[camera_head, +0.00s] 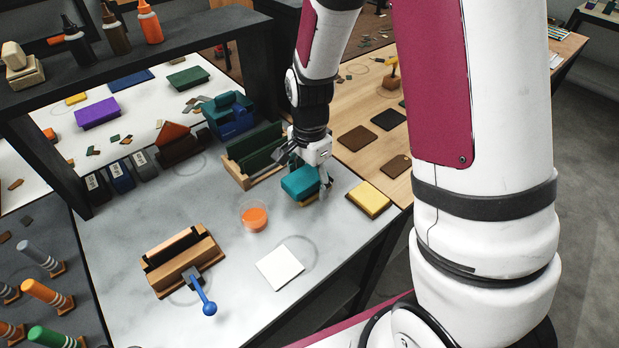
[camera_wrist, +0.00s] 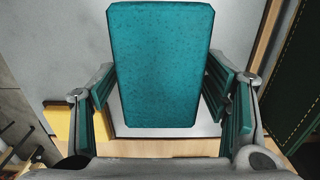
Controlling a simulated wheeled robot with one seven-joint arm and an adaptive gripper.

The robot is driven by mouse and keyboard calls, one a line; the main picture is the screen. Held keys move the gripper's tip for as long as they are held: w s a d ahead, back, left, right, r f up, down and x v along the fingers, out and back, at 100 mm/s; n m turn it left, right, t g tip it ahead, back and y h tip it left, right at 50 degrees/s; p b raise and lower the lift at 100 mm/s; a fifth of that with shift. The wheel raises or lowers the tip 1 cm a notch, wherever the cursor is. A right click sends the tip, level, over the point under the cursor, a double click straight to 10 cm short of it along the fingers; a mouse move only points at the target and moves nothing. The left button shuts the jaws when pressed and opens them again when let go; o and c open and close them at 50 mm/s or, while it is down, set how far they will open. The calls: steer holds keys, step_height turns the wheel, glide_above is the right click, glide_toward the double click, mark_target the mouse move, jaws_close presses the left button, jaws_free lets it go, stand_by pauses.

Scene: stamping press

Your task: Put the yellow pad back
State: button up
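A flat yellow pad (camera_head: 369,199) lies on the grey table near its right edge. A yellow block corner (camera_wrist: 60,122) also shows at the left in the wrist view, partly behind a finger. My gripper (camera_head: 306,172) is to the left of the yellow pad, apart from it. It has a teal block (camera_head: 300,182) between its fingers. In the wrist view, the teal block (camera_wrist: 160,65) fills the middle, with a finger along each side, and it looks held. A tan edge shows just under the block in the head view; whether they touch is unclear.
A wooden rack with dark green boards (camera_head: 253,155) stands just left of my gripper. An orange-filled cup (camera_head: 254,217), a white square (camera_head: 280,267) and a wooden press with a blue handle (camera_head: 205,301) are in front.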

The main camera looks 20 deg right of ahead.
steer(key=shift+r, duration=0.1)
step_height(320, 180, up, 12)
steer(key=s+r+n+t, duration=0.2)
steer(key=s+r+n, duration=0.4)
steer(key=s, duration=0.3)
steer(key=s+r+n+t, duration=0.3)
steer(key=s+r+n, duration=0.4)
steer(key=s, duration=0.3)
steer(key=shift+d+r+n, duration=0.15)
steer(key=shift+d+n, duration=0.05)
steer(key=shift+n, duration=0.5)
steer(key=shift+w, duration=0.1)
